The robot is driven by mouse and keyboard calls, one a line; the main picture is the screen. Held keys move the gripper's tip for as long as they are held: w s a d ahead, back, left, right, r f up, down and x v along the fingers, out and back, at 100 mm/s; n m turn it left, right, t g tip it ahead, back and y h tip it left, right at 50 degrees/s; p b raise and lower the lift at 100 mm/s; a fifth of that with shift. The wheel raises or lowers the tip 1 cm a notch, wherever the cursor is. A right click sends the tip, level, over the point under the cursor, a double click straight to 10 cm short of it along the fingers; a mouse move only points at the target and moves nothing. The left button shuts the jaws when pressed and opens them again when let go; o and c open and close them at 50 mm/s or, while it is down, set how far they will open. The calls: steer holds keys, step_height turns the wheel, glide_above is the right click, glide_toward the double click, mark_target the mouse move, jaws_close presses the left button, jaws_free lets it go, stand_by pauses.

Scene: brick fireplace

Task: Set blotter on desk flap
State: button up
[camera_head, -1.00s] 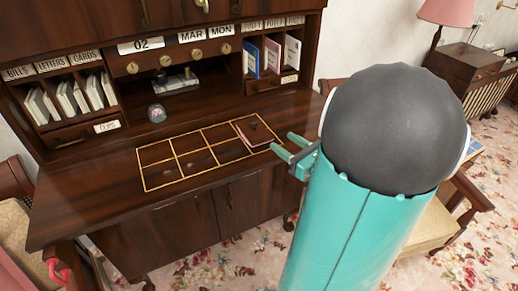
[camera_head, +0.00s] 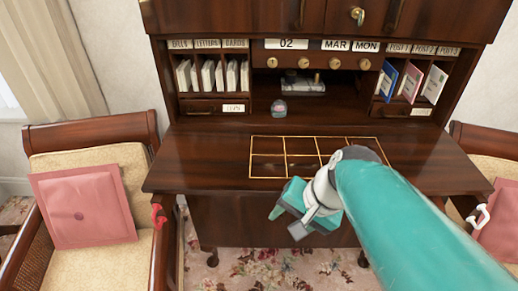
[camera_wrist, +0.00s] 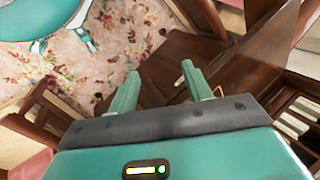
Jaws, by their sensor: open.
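The desk flap (camera_head: 205,160) is dark wood, folded down level, with a gold-lined grid (camera_head: 268,158) of rectangles on its right half. The grid cells that show are empty. My arm covers the grid's right part. I cannot make out a blotter in either view now; a dark, pink-edged piece that lay at the grid's right end a second ago is hidden there. My gripper (camera_head: 281,200) is open and empty, near the flap's front edge, pointing left. In the wrist view my gripper (camera_wrist: 160,86) has its two fingers spread with nothing between them.
A glass paperweight (camera_head: 279,108) stands at the back of the flap, before pigeonholes of letters and cards. A wooden armchair (camera_head: 115,132) with a pink cushion (camera_head: 83,206) stands left; another chair (camera_head: 490,170) stands right. The flap's left half is clear.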

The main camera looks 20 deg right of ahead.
steer(key=shift+s+a+r+n+t+h, duration=0.15)
steer(key=shift+r+n+t+h, duration=0.2)
steer(key=shift+r+n+h, duration=0.65)
steer(key=shift+s+a+r+n+t+h, duration=0.15)
steer(key=shift+r+n+t, duration=0.4)
steer(key=shift+n, duration=1.05)
steer(key=shift+s+a+r+n+t+h, duration=0.1)
steer(key=shift+r+n+t+h, duration=0.1)
steer(key=shift+r+n+h, duration=0.85)
